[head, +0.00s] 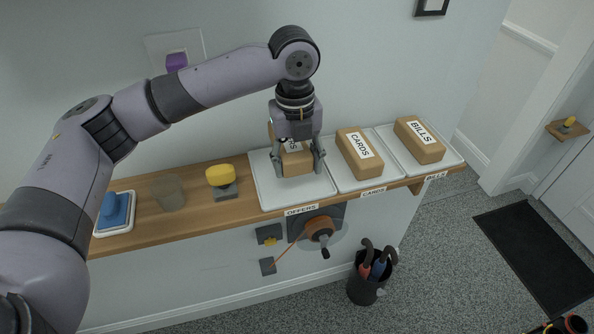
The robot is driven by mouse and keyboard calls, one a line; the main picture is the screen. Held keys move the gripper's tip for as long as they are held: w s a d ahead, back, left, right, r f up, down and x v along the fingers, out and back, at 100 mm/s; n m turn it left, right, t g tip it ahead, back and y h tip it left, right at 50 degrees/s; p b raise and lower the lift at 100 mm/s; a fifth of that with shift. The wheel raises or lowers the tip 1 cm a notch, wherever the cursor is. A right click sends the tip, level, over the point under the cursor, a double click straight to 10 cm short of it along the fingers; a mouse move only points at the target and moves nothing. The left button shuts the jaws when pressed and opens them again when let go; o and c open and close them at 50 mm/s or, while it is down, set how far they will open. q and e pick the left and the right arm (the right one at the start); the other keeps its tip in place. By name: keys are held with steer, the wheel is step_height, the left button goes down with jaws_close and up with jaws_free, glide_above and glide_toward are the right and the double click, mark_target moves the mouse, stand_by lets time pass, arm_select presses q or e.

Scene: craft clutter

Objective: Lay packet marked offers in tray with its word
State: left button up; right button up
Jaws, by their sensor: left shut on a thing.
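My left gripper (297,164) points down over the left white tray (263,187), whose front label reads OFFERS. It is shut on a brown packet (296,167), one finger on each side. The packet is in or just above that tray; I cannot tell whether it touches the bottom. Its white label is mostly hidden by the gripper, with only a last letter like S showing. A packet marked CARDS (355,163) lies in the middle tray (337,181), labelled CARDS. A packet marked BILLS (416,150) lies in the right tray (449,156), labelled BILLS. My right gripper is out of view.
The wooden shelf (150,226) also carries a yellow-topped thing (221,176), a greyish cup (170,192) and a blue object (115,210) on a white tray, all left of the trays. Below are an orange-brown reel (319,228) and a black umbrella bin (365,289).

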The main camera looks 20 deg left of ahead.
mark_target(297, 192)
arm_select(q)
steer(key=shift+s+f, duration=0.2)
steer(key=shift+f, duration=0.3)
steer(key=shift+s+f, duration=0.15)
steer(key=shift+f, duration=0.7)
steer(key=f, duration=0.2)
steer(key=f+p, duration=0.1)
steer(key=shift+w+f, duration=0.25)
steer(key=shift+f, duration=0.05)
steer(key=o, duration=0.8)
steer(key=shift+c, duration=0.2)
steer(key=o, duration=0.5)
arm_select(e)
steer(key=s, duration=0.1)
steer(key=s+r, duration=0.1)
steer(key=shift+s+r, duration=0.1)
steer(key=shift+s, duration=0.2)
